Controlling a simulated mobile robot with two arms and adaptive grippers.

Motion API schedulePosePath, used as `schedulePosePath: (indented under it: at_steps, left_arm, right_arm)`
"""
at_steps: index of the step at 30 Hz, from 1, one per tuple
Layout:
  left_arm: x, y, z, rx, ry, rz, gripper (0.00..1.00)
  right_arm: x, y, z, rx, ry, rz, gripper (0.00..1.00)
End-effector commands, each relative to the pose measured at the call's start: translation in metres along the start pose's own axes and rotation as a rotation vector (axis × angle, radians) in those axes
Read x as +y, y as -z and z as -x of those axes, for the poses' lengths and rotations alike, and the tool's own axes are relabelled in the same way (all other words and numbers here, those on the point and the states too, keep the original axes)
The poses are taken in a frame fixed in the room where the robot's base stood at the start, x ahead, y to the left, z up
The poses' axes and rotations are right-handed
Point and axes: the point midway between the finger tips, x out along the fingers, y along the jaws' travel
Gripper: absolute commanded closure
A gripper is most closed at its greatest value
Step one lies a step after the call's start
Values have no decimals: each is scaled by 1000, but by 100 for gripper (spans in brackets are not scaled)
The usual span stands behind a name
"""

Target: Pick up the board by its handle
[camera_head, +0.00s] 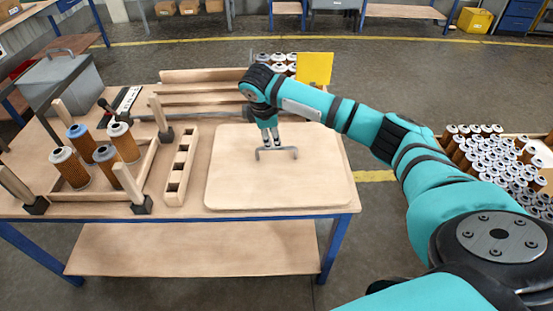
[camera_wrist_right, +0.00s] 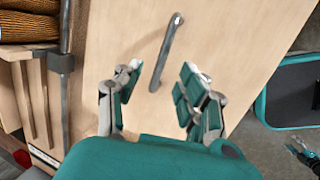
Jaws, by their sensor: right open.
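The board (camera_head: 240,185) is a pale wooden panel with rounded corners, lying flat on the workbench. Its handle (camera_head: 277,153) is a grey metal bar near the middle of the board. My right gripper (camera_head: 272,143) is just above or at the handle. In the right wrist view the right gripper (camera_wrist_right: 160,88) is open, with the handle (camera_wrist_right: 166,50) between and ahead of its fingers. I cannot tell whether a finger touches it. The board also shows in the right wrist view (camera_wrist_right: 220,40).
Left of the board stand a slotted wooden block (camera_head: 180,165) and a wooden frame (camera_head: 100,196) with several orange filter cartridges. A grey toolbox (camera_head: 62,82) is at the far left. A crate of many cartridges (camera_head: 490,158) stands at the right. Wooden strips lie behind the board.

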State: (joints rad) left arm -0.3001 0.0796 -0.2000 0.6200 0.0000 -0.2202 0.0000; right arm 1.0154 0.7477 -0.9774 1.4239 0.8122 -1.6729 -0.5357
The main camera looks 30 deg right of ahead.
Motion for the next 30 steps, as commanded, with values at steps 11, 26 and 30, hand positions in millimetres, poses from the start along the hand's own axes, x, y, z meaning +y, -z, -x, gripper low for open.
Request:
schedulePosePath:
  at_steps: [11, 26, 30]
  left_arm:
    - [0, 1, 2, 1, 0, 0, 48]
    - [0, 1, 5, 1, 0, 0, 48]
    - [0, 1, 5, 1, 0, 0, 48]
  right_arm:
    - [-2, 0, -37, -1, 1, 1, 60]
    - [-4, -1, -82, 2, -2, 1, 60]
    - [-4, -1, -82, 2, -2, 1, 66]
